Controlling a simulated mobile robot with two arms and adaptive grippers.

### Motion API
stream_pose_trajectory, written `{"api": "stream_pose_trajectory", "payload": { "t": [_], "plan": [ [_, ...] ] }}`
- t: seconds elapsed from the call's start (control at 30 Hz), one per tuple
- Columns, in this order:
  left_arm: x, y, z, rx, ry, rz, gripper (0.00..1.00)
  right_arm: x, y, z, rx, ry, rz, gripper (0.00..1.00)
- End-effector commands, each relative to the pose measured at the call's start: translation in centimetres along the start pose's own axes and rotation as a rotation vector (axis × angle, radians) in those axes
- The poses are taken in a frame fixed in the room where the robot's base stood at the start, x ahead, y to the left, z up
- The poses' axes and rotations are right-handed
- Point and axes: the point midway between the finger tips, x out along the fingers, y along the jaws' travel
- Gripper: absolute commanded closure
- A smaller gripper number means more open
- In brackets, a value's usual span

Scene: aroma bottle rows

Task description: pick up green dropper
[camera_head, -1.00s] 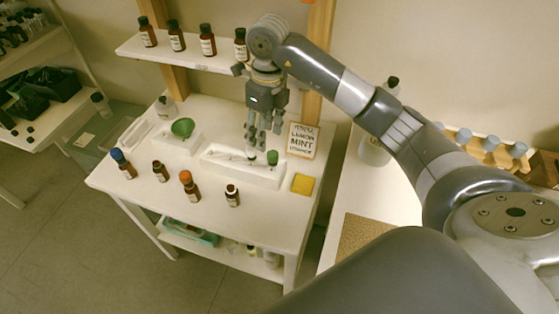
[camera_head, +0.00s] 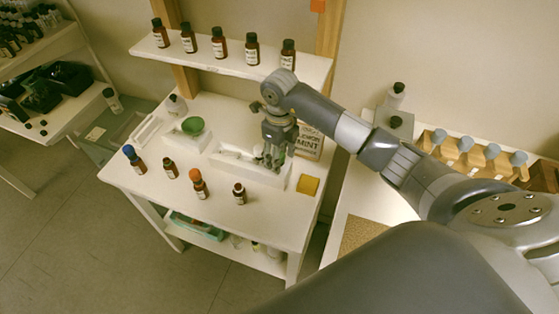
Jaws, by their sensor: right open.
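My right gripper (camera_head: 271,163) is open over the right end of a white tray (camera_head: 224,165) on the white table (camera_head: 265,228). Its fingers point down into the tray. The green dropper stands in that end of the tray; only a sliver of its green top (camera_head: 281,156) shows behind the fingers, and the rest is hidden. I cannot tell whether the fingers touch it. My left gripper is not in view.
Brown bottles with blue (camera_head: 134,159), orange (camera_head: 199,184) and black caps (camera_head: 239,194) stand along the table's front. A lettered sign (camera_head: 308,145) and yellow pad (camera_head: 308,186) are right. A bottle shelf (camera_head: 180,58) is behind.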

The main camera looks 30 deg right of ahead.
Motion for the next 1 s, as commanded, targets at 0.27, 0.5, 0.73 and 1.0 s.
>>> {"api": "stream_pose_trajectory", "payload": {
  "t": [0.27,0.5,0.73,1.0],
  "plan": [
    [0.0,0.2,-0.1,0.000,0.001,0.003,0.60,0.2,0.0,0.0,0.000,0.000,0.000,0.59],
    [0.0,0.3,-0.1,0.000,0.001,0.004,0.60,0.1,0.0,0.0,0.000,0.000,0.000,0.81],
    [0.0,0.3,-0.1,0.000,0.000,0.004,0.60,0.1,0.0,0.0,0.000,0.000,0.000,0.82],
    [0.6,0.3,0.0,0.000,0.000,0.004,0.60,-1.3,-0.1,0.1,-0.001,-0.004,-0.003,0.82]
  ]
}}
